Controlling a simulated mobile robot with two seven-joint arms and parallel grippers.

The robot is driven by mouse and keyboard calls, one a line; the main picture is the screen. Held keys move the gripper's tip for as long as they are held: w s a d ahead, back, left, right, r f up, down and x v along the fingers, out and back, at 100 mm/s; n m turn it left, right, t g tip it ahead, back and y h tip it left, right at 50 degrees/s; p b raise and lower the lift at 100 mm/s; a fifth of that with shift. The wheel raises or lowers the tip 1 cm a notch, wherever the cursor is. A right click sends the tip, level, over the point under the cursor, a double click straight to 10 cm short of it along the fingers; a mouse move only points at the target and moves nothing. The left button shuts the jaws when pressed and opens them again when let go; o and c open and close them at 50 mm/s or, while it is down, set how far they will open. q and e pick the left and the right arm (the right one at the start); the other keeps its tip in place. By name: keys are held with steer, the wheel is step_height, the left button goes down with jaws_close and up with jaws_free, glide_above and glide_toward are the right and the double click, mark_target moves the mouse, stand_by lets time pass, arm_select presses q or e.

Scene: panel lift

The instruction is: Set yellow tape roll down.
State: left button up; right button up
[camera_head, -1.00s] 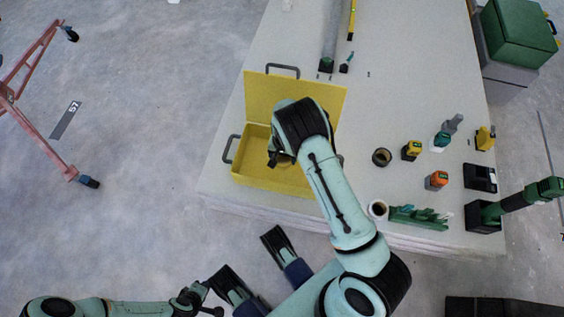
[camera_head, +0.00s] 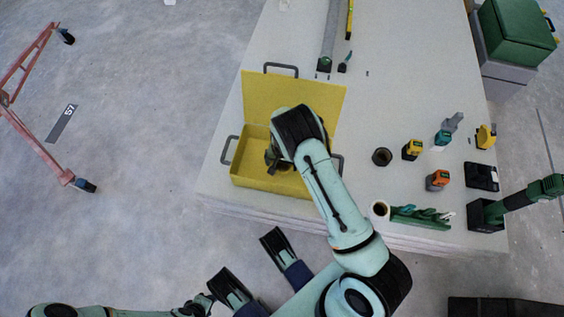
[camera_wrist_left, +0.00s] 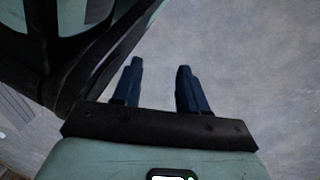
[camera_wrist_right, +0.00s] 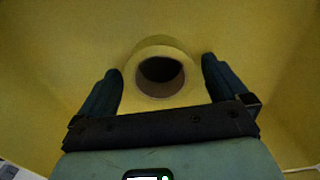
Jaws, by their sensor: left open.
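The yellow tape roll (camera_wrist_right: 186,92) shows in the right wrist view, its round hole facing the camera. It sits between the two fingers of my right gripper (camera_wrist_right: 162,75), which appear to touch its sides. The roll is inside the open yellow box (camera_head: 257,172); whether it touches the box floor is hard to tell. In the head view my right wrist covers the roll, with the gripper (camera_head: 277,162) reaching down into the box. My left gripper (camera_wrist_left: 158,68) is open and empty over the grey floor.
The box stands near the left front of the pale panel stack (camera_head: 385,70), its lid (camera_head: 290,95) raised behind. A red frame (camera_head: 30,130) stands left.

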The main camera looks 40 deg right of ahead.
steer(key=shift+r, duration=0.25)
arm_select(q)
steer(key=w+d+r+t+p, duration=0.1)
steer(key=w+r+t+p, duration=0.1)
steer(key=w+r+p, duration=0.2)
step_height(320, 180, up, 3)
steer(key=w, duration=0.2)
steer(key=shift+w+d+f, duration=0.15)
steer(key=shift+w+f, duration=0.05)
steer(key=shift+w, duration=0.1)
arm_select(e)
step_height(320, 180, up, 12)
arm_select(q)
steer(key=shift+s, duration=0.1)
arm_select(e)
steer(key=shift+f, duration=0.15)
